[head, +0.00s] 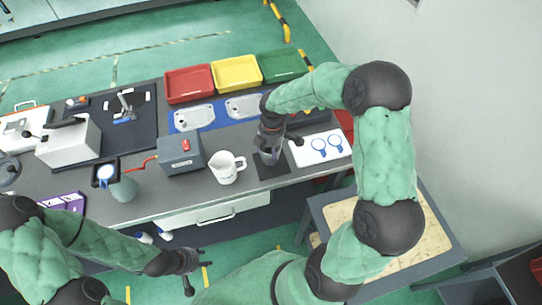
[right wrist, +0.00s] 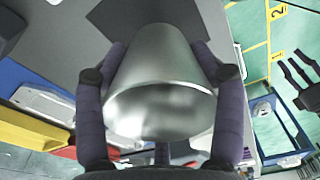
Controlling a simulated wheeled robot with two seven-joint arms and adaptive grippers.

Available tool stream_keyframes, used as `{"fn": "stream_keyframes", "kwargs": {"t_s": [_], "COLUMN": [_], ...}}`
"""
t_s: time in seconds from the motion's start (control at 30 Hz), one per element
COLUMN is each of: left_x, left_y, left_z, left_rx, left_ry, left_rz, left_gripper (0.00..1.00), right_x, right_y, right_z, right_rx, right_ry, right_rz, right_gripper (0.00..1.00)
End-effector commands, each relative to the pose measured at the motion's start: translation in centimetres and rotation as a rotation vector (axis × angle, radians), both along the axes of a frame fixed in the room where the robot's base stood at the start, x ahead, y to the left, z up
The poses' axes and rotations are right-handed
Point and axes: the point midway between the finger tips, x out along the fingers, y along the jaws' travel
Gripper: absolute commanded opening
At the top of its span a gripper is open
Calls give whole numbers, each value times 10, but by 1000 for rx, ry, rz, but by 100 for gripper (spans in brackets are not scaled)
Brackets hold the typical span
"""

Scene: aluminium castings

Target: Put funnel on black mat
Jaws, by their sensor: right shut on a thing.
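The funnel (right wrist: 160,75) is a shiny metal cone that fills the middle of the right wrist view. My right gripper (right wrist: 160,110) is shut around it, with dark fingers on both sides. In the head view my right gripper (head: 269,142) points down above the black mat (head: 274,176), a small dark square at the table's front edge. The funnel (head: 268,158) shows there below the fingers, partly hidden; I cannot tell whether it touches the mat. My left gripper (head: 193,270) is empty, fingers apart, in front of the table.
A white pitcher (head: 226,168) stands just left of the mat, and a grey box (head: 181,153) beyond it. A white board with blue outlines (head: 321,147) lies to the right. Red (head: 189,84), yellow (head: 237,74) and green (head: 283,65) bins line the back.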

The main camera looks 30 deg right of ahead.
Motion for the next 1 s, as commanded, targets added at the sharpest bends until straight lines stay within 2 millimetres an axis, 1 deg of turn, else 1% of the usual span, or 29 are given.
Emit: {"fn": "stream_keyframes", "kwargs": {"t_s": [0.17,0.3,0.4,0.67,0.8,0.83,0.9,1.0], "left_x": [0,0,0,0,0,0,0,0], "left_y": [0,0,0,0,0,0,0,0], "left_z": [-2,-7,-9,-8,-11,-10,-10,-10], "left_rx": [0,0,0,0,0,0,0,0], "left_ry": [0,0,0,0,0,0,0,0], "left_rz": [0,0,0,0,0,0,0,0], "left_gripper": [40,40,40,40,40,40,40,40], "right_x": [3,3,3,4,3,3,3,3], "right_y": [-7,-8,-8,-8,-8,-7,-7,-7], "right_z": [-10,-31,-40,-40,-44,-44,-43,-43], "right_rx": [0,0,1,1,1,1,1,1], "right_ry": [0,1,0,-1,-1,0,0,0], "right_rz": [-2,0,0,0,0,0,0,0], "right_gripper": [32,32,32,32,32,77,94,94]}}
